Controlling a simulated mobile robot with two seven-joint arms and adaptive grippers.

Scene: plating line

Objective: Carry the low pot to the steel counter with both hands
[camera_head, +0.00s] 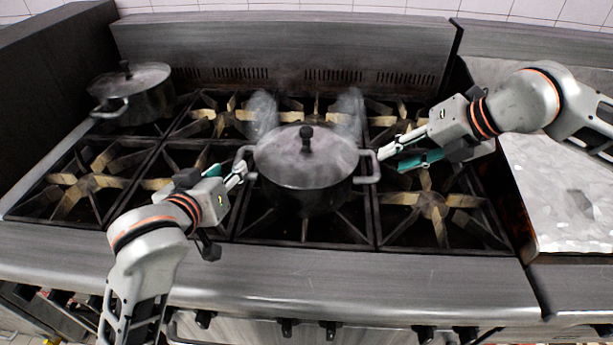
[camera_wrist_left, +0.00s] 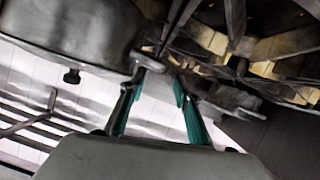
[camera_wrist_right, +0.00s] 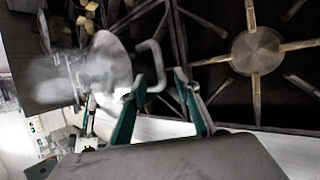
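A lidded grey pot (camera_head: 305,188) with a black knob and two side handles stands on the middle of the range. It also shows in the left wrist view (camera_wrist_left: 75,30) and the right wrist view (camera_wrist_right: 45,65). My left gripper (camera_head: 240,172) is open beside its left handle; in the left wrist view the handle end (camera_wrist_left: 148,62) lies just beyond the fingertips. My right gripper (camera_head: 388,150) is open near its right handle (camera_head: 368,178); in the right wrist view that handle (camera_wrist_right: 160,62) shows at the fingertips. The steel counter (camera_head: 565,185) is at the right.
A second lidded pot (camera_head: 140,100) stands at the back left of the range. Steam rises by the middle pot. Raised burner grates (camera_head: 435,205) surround it. A steel backsplash (camera_head: 280,45) stands behind. The visible counter top looks clear.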

